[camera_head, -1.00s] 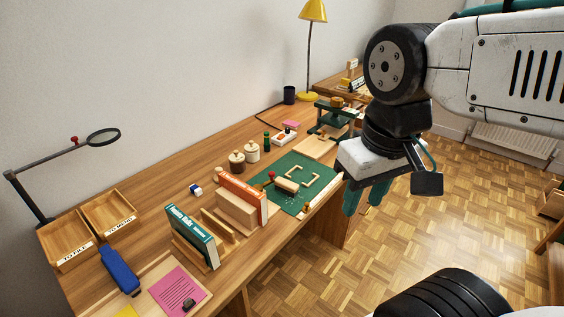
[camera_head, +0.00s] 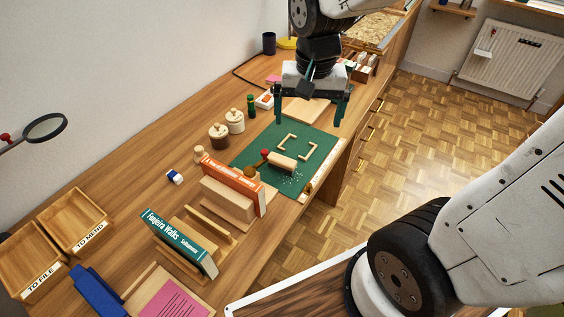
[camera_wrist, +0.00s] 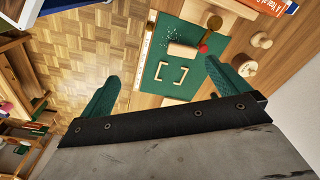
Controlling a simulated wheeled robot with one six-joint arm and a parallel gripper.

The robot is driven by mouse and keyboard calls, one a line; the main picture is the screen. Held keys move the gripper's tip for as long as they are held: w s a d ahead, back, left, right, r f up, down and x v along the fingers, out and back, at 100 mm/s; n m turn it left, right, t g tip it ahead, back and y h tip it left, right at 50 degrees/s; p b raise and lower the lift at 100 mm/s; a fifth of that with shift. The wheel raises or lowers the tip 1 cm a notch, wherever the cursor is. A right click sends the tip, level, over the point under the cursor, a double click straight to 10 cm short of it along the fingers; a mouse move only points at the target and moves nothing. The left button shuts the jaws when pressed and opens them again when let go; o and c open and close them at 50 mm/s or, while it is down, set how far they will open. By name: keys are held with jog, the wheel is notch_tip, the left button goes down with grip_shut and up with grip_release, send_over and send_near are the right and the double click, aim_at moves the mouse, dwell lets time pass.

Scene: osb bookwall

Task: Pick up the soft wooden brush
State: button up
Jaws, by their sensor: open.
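In the wrist view the wooden piece (camera_wrist: 182,50) lies on the mat beyond my fingertips, toward the right finger. My gripper (camera_head: 309,116) is open and empty, pointing down above the far end of the mat. In the wrist view my gripper (camera_wrist: 162,72) shows its two green fingers spread wide.
Two L-shaped wooden pieces (camera_head: 295,145) lie on the mat. An orange book (camera_head: 234,184) and a teal book (camera_head: 178,243) stand in wooden holders nearby. Lidded pots (camera_head: 235,122) and a green bottle (camera_head: 251,105) are at the left. The desk edge is to the right.

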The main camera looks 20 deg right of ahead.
aim_at(282, 159)
jog(key=w+f+m, duration=0.1)
jog(key=w+f, duration=0.2)
jog(key=f, duration=0.1)
jog(key=w+a+f+m, duration=0.1)
jog(key=w+f+m, duration=0.1)
jog(key=f, duration=0.3)
jog(key=w+a+f+m, duration=0.1)
jog(key=w+f, duration=0.3)
jog(key=f, duration=0.1)
jog(key=shift+w+f+m+g, duration=0.15)
jog(key=shift+w+m+g, duration=0.15)
jog(key=shift+m, duration=0.1)
notch_tip(282, 159, down, 8)
jog(key=shift+s+d+f, duration=0.1)
jog(key=c, duration=1)
jog(key=shift+o, duration=0.3)
notch_tip(282, 159, up, 18)
jog(key=shift+o, duration=0.4)
